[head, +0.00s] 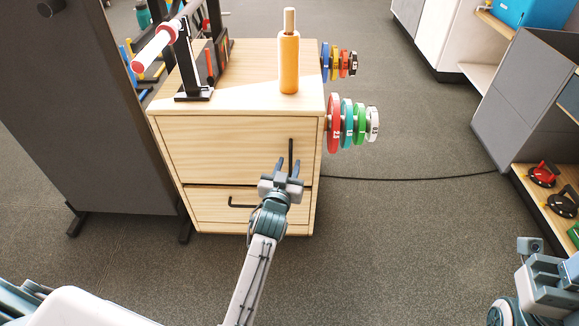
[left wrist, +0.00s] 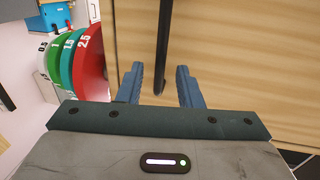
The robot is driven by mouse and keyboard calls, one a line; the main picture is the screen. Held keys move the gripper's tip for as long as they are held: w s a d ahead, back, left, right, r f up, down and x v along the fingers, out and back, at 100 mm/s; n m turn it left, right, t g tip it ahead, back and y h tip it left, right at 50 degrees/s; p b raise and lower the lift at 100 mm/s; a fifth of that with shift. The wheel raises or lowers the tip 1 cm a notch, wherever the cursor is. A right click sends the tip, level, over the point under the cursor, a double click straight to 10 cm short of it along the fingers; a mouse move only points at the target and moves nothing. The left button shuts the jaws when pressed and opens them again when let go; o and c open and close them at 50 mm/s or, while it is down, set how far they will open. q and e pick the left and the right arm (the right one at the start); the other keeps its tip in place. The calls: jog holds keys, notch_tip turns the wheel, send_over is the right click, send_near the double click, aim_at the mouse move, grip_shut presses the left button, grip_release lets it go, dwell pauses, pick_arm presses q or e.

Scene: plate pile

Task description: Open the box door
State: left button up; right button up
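The wooden box (head: 235,110) stands on the floor in the middle of the head view. Its upper front panel is the door (head: 220,150), which looks closed, with a black vertical handle (head: 291,150) near its right edge. My left gripper (head: 288,166) is in front of the lower end of this handle. In the left wrist view the fingers (left wrist: 160,74) are open, with the handle (left wrist: 163,40) between them and a gap visible on each side. Of my right arm, only parts show at the lower right; its fingers are not visible.
A lower drawer (head: 215,217) has a black handle (head: 240,204). Coloured weight plates (head: 347,124) stick out from the box's right side. An orange bottle-like object (head: 288,62) and a rack (head: 192,75) stand on top. A grey panel (head: 90,110) is at left. Floor at right is clear except for a cable (head: 420,178).

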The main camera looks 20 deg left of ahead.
pick_arm(q)
jog(key=shift+w, duration=0.85)
jog(key=shift+c, duration=0.4)
grip_shut()
jog(key=shift+s, duration=0.1)
